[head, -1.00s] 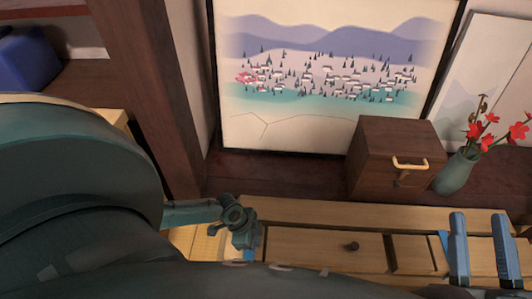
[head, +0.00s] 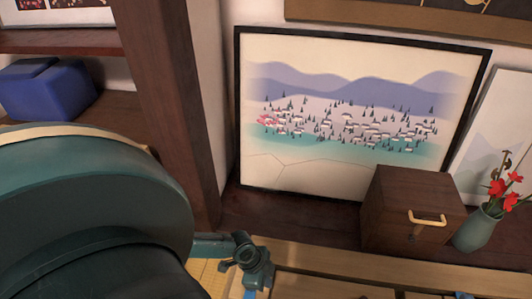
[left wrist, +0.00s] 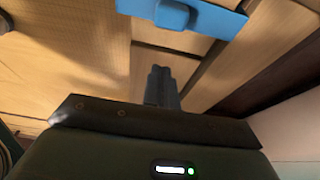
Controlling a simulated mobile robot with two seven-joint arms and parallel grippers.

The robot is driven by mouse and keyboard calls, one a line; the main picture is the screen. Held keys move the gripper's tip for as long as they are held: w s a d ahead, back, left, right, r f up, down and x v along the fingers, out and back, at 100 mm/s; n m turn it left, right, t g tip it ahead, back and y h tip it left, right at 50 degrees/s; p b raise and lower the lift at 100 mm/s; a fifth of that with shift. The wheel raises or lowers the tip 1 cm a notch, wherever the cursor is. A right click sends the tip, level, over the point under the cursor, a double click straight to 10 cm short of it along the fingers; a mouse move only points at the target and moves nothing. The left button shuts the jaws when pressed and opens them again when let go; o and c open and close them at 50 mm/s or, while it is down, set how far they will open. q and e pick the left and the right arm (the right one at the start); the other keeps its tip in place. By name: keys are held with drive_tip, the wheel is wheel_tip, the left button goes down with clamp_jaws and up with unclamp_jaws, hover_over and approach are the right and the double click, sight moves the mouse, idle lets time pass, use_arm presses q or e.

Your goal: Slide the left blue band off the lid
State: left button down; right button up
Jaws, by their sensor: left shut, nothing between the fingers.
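In the left wrist view a flat blue band (left wrist: 225,22) with a raised blue block crosses the top, over pale wood (left wrist: 75,50). My left gripper (left wrist: 161,72) is shut and empty in that view, its dark fingertips below the band and apart from it in the picture. In the head view my left wrist (head: 247,260) is at the bottom, beside the wooden box (head: 345,260). A small bit of blue (head: 250,294) shows under it. Most of the lid lies below the frame. My right gripper is not in view.
A small brown wooden chest (head: 400,215) with a pale handle and a green vase (head: 478,230) with red flowers stand behind, at the right. A landscape picture (head: 340,110) leans on the wall. A blue box (head: 45,90) sits on a shelf at the left.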

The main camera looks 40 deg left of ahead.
use_arm(q)
drive_tip(key=p+v, duration=0.2)
drive_tip(key=v, duration=0.5)
drive_tip(key=shift+s+p, duration=0.15)
drive_tip(key=shift+p, duration=0.2)
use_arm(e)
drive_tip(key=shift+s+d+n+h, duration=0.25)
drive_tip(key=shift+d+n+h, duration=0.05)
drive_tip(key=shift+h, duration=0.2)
use_arm(q)
drive_tip(key=shift+d+r, duration=0.1)
